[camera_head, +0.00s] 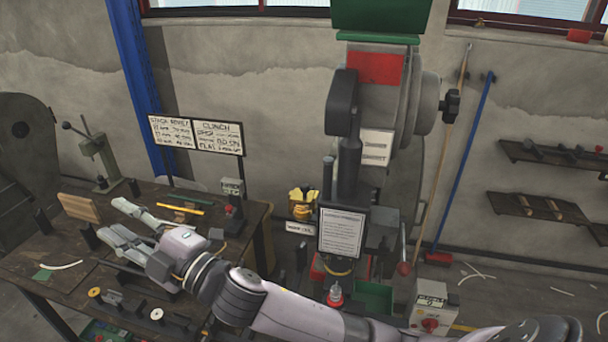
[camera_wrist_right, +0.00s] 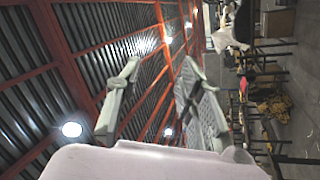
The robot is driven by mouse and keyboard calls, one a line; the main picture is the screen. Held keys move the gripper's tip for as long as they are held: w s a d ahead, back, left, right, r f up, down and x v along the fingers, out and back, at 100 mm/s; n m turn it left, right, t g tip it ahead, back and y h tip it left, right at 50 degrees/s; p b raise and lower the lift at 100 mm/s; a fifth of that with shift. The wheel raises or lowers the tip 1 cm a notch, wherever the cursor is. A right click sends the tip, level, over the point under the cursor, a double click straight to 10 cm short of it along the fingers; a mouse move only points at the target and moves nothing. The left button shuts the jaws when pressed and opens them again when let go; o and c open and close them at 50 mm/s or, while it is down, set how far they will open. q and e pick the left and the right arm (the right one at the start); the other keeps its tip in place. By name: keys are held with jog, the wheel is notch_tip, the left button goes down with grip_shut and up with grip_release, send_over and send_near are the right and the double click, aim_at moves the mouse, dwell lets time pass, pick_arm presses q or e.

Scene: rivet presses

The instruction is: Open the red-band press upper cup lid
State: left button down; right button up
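The press (camera_head: 415,120) stands in the middle of the head view, grey, with a red band (camera_head: 375,67) on its upper body. A dark green part (camera_head: 380,16) sits on top of it, cut off by the frame's upper edge. I cannot make out a separate lid there. My right gripper (camera_head: 112,216) is over the workbench, left of and well below the press top, pointing left. In the wrist view its two fingers (camera_wrist_right: 160,75) are apart with nothing between them. My left gripper is not in view.
The workbench (camera_head: 70,262) at left holds small parts, blocks and a hand press (camera_head: 95,150). Sign boards (camera_head: 197,134) stand behind it. A control box (camera_head: 432,307) is at lower right. Wall shelves (camera_head: 540,207) hang at right. Open floor lies right of the press.

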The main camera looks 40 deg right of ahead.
jog(key=s+a+r+n+g+y, duration=0.3)
jog(key=a+n+g+y, duration=0.15)
jog(key=n+g, duration=0.65)
jog(key=s+a+r+n+g+y, duration=0.35)
jog(key=a+n+g, duration=0.25)
jog(key=n, duration=0.9)
jog(key=w+d+f+n+g+h, duration=0.1)
jog(key=w+d+f+n+h, duration=0.15)
jog(key=d+h, duration=0.5)
jog(key=w+d+f+n+h, duration=0.1)
jog(key=w+d+n+h, duration=0.25)
jog(key=d, duration=0.65)
jog(key=s+d+r+m+h, duration=0.15)
jog(key=d+r+h, duration=0.35)
jog(key=d, duration=0.8)
jog(key=s+d+r+m+h, duration=0.1)
jog(key=s+d+r+h, duration=0.35)
jog(key=d, duration=0.85)
jog(key=y+b, duration=0.1)
jog(key=b, duration=0.2)
send_over(305, 185)
notch_tip(305, 185, down, 9)
jog(key=shift+f, duration=0.1)
notch_tip(305, 185, down, 4)
jog(key=shift+f+p, duration=0.25)
jog(key=shift+p, duration=0.05)
jog(key=shift+f, duration=0.6)
